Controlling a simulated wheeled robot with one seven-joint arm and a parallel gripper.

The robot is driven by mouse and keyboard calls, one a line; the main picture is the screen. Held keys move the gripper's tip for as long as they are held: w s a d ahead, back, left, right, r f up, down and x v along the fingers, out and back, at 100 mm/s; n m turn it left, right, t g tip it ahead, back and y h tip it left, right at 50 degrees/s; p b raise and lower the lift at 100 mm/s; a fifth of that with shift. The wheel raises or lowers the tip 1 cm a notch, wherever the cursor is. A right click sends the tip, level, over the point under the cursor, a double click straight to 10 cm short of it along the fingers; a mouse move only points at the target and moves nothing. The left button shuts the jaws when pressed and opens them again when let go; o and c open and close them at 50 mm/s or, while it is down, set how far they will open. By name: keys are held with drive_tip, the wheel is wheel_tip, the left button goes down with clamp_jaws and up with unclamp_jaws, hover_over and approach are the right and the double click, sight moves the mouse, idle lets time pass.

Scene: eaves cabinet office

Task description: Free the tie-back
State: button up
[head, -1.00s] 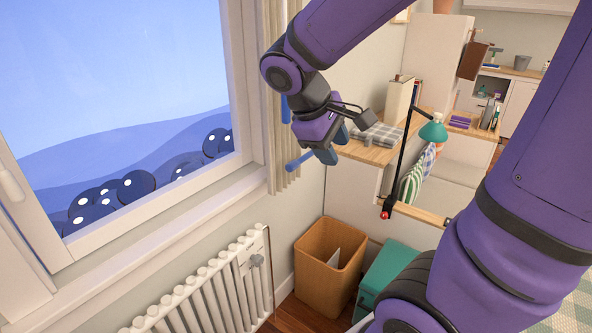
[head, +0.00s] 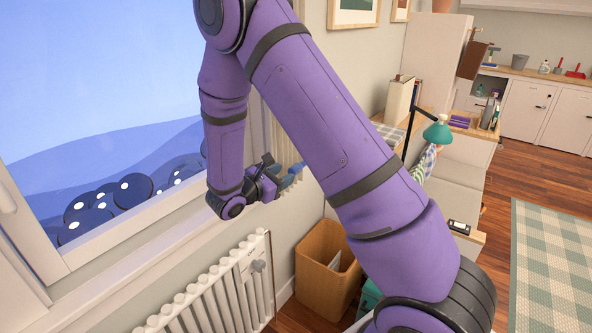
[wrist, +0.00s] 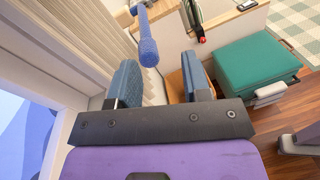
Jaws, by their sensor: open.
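The blue tie-back (wrist: 148,45) shows in the wrist view as a padded bar with a rounded near end. It lies beside the beige curtain (wrist: 95,75), ahead of my gripper. My gripper (wrist: 160,72) is open, with one blue finger on each side of the gap. The tie-back's near end appears in line with this gap, nearer the left finger; I cannot tell whether they touch. In the head view my gripper (head: 291,180) is at the curtain (head: 285,145) beside the window, and I cannot clearly tell the tie-back from the blue fingers there.
A radiator (head: 215,290) stands below the window (head: 90,100). An orange-brown bin (head: 318,280) and a green-topped box (wrist: 258,65) are on the floor. A desk lamp (head: 438,132) stands to the right. Open floor (head: 490,240) lies at far right.

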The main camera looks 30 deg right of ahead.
sight(296, 169)
wheel_tip(296, 169, down, 4)
drive_tip(key=w+a+n+t, duration=0.1)
drive_tip(key=w+n+t, duration=0.1)
drive_tip(key=n, duration=0.1)
drive_tip(key=x, duration=1)
drive_tip(key=shift+w+d+r, duration=0.15)
drive_tip(key=shift+r, duration=0.15)
drive_tip(key=shift+m, duration=0.3)
